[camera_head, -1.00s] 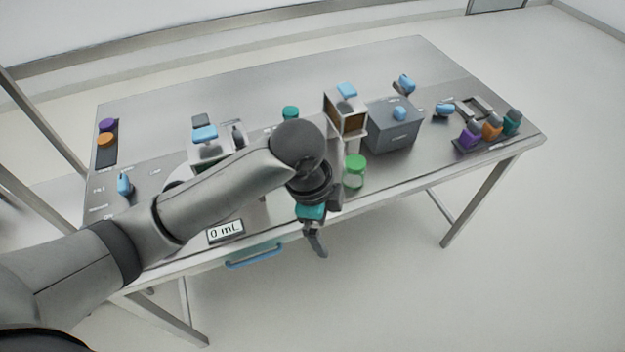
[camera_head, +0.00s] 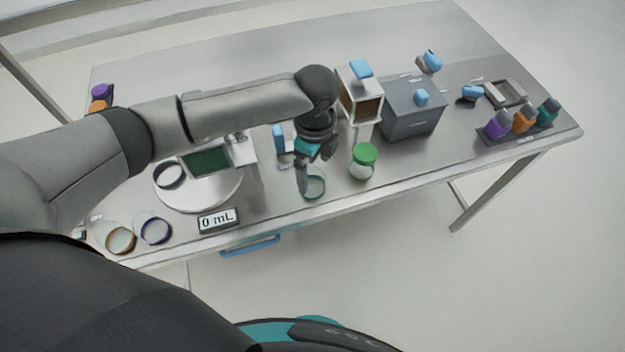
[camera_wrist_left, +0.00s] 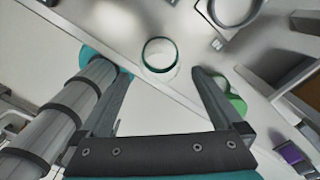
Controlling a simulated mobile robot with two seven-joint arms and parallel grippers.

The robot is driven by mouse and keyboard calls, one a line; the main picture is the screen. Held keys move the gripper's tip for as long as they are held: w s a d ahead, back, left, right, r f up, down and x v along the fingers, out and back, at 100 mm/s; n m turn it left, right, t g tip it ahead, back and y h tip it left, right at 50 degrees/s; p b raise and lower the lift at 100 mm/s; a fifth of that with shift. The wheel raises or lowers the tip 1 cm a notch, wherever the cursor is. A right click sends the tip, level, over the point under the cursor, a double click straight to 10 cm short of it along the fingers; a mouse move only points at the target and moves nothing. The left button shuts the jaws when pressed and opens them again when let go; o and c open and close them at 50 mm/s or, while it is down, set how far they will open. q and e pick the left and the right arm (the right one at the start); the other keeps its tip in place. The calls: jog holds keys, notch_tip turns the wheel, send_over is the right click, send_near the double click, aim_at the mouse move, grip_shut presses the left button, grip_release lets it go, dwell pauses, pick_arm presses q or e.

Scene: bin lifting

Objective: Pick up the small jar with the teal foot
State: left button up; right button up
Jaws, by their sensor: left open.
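The small jar with the teal foot (camera_head: 315,188) stands open-topped near the table's front edge, left of the green-lidded jar. It is clear glass with a teal ring, and shows in the left wrist view (camera_wrist_left: 160,56) just beyond the fingertips, roughly midway between them. My left gripper (camera_head: 314,168) is open and empty above and beside this jar; in the left wrist view its fingers (camera_wrist_left: 162,76) are spread wide. I cannot tell whether a finger touches the jar. My right gripper is not in view.
The green-lidded jar (camera_head: 363,163) stands close on the right. Left are a round white plate (camera_head: 205,200), a "0 mL" display (camera_head: 218,219) and jars with orange (camera_head: 121,240) and purple (camera_head: 156,230) rings. A grey box (camera_head: 415,112) stands behind right. The front right tabletop is mostly clear.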

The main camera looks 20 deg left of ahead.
pick_arm(q)
jog(key=shift+a+f+b, duration=0.2)
jog(key=shift+f+b, duration=0.15)
jog(key=shift+f, duration=2.75)
jog(key=shift+c, duration=0.2)
jog(key=shift+w, duration=0.1)
jog(key=c, duration=1.4)
